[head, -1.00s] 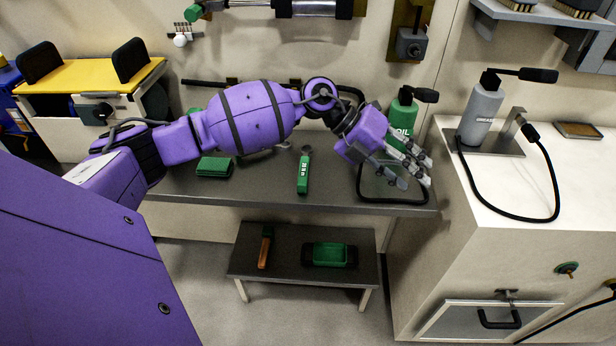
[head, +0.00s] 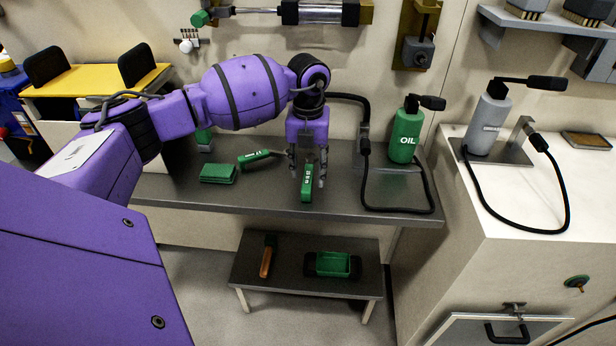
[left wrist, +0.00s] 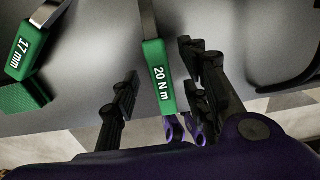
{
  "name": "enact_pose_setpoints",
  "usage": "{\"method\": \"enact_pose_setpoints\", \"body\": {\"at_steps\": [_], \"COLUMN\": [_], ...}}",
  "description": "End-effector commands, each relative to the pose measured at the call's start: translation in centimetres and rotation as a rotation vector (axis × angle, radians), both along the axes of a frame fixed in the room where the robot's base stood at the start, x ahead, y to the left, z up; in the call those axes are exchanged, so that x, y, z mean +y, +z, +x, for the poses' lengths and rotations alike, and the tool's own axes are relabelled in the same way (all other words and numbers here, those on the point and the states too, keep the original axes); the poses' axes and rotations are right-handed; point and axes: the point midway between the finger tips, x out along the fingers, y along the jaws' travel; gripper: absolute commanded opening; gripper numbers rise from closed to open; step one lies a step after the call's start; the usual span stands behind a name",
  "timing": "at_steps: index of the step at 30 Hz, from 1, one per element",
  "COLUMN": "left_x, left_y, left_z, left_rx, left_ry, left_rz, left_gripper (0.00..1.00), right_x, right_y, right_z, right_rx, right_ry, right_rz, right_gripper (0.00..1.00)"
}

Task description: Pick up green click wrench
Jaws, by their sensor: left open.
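The green click wrench (head: 307,190) lies on the grey bench, its handle pointing to the bench's front edge. In the left wrist view its green handle (left wrist: 160,80) is marked "20 N m" and its metal shaft runs to the top edge. My left gripper (head: 308,176) points down over it, open, with fingers to both sides of the handle. In the left wrist view the open fingers (left wrist: 163,88) flank the handle; whether any touches it I cannot tell. The wrench head is hidden behind my gripper in the head view. My right gripper is not in view.
A green 17 mm wrench (head: 256,159) lies just left, near a green folded item (head: 217,174). A green oil bottle (head: 406,135) and black hose (head: 398,209) stand to the right. A low table (head: 290,284) below holds an orange-handled tool (head: 266,262) and green tray (head: 333,264).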

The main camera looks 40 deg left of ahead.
Motion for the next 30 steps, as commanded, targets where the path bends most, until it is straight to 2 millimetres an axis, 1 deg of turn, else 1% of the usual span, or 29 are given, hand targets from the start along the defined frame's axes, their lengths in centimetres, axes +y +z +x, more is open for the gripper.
{"method": "enact_pose_setpoints", "body": {"at_steps": [1, 4, 10, 11, 20, 30], "left_x": [0.0, 0.0, 0.0, 0.0, 0.0, 0.0], "left_y": [-0.9, -1.9, -2.1, -2.1, -2.1, -2.0], "left_z": [-0.1, 0.0, 0.0, 0.0, 0.0, 0.0], "left_rx": [0.003, 0.0, -0.001, -0.001, -0.001, -0.001], "left_ry": [0.001, 0.0, -0.001, -0.001, -0.001, -0.001], "left_rz": [-0.001, 0.0, -0.001, -0.001, -0.001, 0.0], "left_gripper": [0.41, 0.41, 0.41, 0.4, 0.01, 0.0], "right_x": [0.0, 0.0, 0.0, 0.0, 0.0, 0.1], "right_y": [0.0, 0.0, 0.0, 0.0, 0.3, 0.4], "right_z": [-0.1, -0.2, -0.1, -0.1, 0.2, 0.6], "right_rx": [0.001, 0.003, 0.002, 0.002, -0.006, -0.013], "right_ry": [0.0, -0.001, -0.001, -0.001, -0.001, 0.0], "right_rz": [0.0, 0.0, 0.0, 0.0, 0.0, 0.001], "right_gripper": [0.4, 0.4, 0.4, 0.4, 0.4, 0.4]}}
